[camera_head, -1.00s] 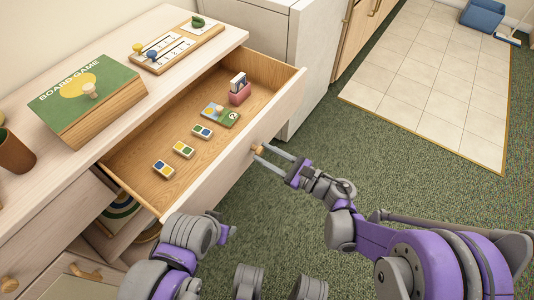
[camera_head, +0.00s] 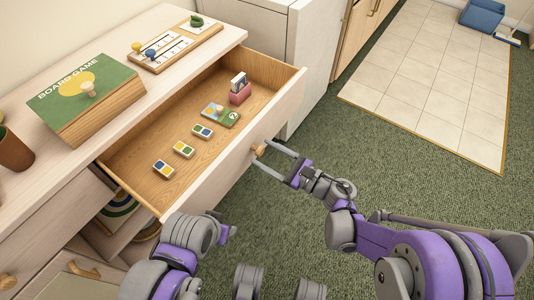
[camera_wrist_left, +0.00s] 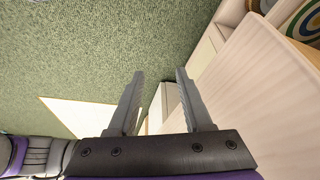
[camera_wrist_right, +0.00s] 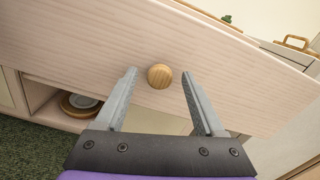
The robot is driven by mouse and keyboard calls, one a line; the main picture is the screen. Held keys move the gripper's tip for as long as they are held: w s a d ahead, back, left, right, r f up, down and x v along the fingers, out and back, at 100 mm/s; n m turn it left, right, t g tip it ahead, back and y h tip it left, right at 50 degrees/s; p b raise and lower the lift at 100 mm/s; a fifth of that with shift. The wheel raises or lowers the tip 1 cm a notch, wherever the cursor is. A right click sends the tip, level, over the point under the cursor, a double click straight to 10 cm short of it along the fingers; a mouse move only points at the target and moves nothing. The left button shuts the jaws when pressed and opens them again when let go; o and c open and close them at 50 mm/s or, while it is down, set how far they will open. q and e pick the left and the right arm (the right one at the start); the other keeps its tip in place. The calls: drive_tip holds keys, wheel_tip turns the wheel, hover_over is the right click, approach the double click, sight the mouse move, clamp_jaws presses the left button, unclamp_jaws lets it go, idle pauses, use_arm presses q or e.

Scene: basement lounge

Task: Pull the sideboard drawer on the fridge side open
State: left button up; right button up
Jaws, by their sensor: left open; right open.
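The sideboard drawer (camera_head: 225,160) on the fridge side stands well open, with its inside in view. Its round wooden knob (camera_head: 260,149) is on the drawer front; in the right wrist view the knob (camera_wrist_right: 159,76) sits between and just beyond the fingertips. My right gripper (camera_head: 268,158) is open around the knob area, its fingers apart on either side and not closed on it. My left gripper (camera_wrist_left: 158,80) is open and empty beside the drawer front in the left wrist view; in the head view its fingers are mostly hidden.
The drawer holds small game tiles (camera_head: 183,149), a card (camera_head: 220,115) and a pink card holder (camera_head: 240,95). A board game box (camera_head: 88,98) and a peg board (camera_head: 165,50) lie on the sideboard top. Green carpet (camera_head: 350,150) to the right is clear.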

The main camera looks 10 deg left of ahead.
drive_tip(key=p+v, duration=0.1)
drive_tip(key=v, duration=0.9)
drive_tip(key=shift+d, duration=0.4)
drive_tip(key=shift+s, duration=0.1)
